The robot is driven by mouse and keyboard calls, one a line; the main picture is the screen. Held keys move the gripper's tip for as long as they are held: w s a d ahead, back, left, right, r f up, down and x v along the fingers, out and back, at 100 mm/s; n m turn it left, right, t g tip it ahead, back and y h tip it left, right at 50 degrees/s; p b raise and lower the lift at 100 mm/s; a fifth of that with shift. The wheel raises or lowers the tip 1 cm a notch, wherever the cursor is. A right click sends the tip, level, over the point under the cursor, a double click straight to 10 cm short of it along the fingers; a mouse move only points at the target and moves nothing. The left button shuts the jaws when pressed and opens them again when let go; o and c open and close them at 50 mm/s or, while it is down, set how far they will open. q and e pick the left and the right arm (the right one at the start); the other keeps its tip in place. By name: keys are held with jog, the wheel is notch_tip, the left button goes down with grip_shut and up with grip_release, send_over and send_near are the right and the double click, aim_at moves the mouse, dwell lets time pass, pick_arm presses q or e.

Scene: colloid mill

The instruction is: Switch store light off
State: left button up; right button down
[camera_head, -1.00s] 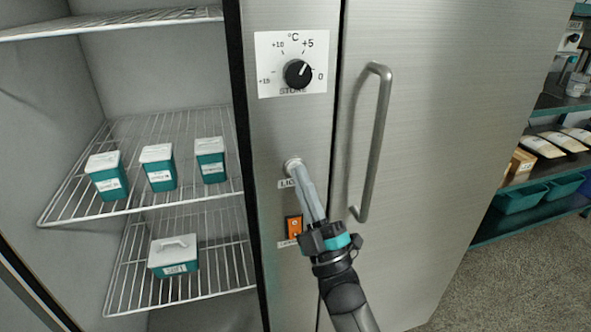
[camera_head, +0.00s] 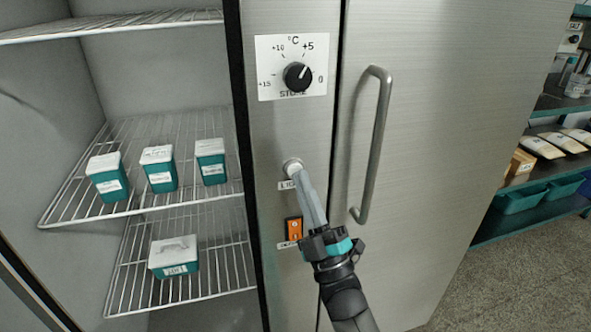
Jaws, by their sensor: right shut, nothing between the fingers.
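The store light button (camera_head: 292,165) is a round, pale button in a metal ring on the steel panel. A partly covered label (camera_head: 286,185) sits just under it. My right gripper (camera_head: 299,175) is shut and empty, with its fingertips at the lower edge of the button. I cannot tell whether they touch it. The fingers hide part of the label. My left gripper is not in view.
A black temperature knob (camera_head: 298,76) is above the button, and an orange switch (camera_head: 294,229) is below it. A long door handle (camera_head: 374,145) stands out on the right. The open store (camera_head: 150,75) on the left holds teal boxes on wire shelves.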

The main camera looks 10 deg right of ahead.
jog(key=shift+h, duration=0.3)
jog(key=shift+s+d+p, duration=0.1)
jog(key=shift+s+p, duration=1.1)
jog(key=shift+s, duration=1.7)
